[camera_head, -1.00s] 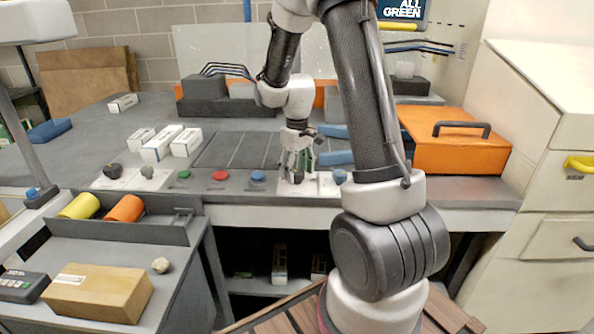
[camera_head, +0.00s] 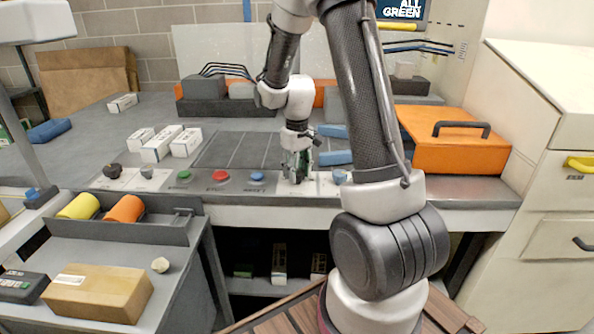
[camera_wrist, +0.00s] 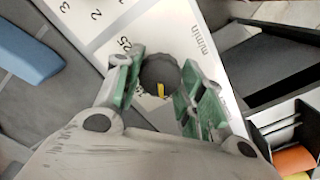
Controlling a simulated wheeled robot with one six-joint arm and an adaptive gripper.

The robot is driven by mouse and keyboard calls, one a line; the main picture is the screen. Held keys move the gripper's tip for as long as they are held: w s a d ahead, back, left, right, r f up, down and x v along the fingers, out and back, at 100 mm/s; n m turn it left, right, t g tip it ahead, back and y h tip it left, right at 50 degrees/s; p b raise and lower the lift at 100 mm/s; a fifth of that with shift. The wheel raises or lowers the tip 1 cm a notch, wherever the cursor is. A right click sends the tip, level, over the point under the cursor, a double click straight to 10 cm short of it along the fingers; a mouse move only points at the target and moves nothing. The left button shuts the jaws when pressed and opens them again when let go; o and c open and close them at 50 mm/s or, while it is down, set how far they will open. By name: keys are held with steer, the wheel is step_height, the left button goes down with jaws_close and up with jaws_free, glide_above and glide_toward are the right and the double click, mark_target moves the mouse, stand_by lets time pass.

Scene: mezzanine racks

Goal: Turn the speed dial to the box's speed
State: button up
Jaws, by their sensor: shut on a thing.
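The speed dial (camera_wrist: 160,72) is a dark round knob with a yellow pointer mark, on a white plate (camera_wrist: 92,22) printed with numbers and "m/min" in the wrist view. My gripper (camera_wrist: 158,88) has its green-padded fingers on either side of the dial and is shut on it. In the head view my gripper (camera_head: 297,178) points down at the front panel and hides the dial. The pointer's exact reading is unclear. Several white boxes (camera_head: 161,144) stand on the bench to the left, and a brown box (camera_head: 98,291) with a label lies at front left. Their print is too small to read.
Green (camera_head: 184,177), red (camera_head: 220,176) and blue (camera_head: 257,177) buttons line the panel left of my gripper, with a black knob (camera_head: 112,171) farther left. An orange case (camera_head: 455,150) stands at right. A yellow roll (camera_head: 79,206) and an orange roll (camera_head: 125,209) lie in a tray.

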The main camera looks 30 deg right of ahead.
steer(key=m, duration=0.3)
steer(key=shift+m, duration=2.3)
steer(key=o, duration=1)
steer(key=shift+o, duration=0.2)
step_height(320, 180, up, 12)
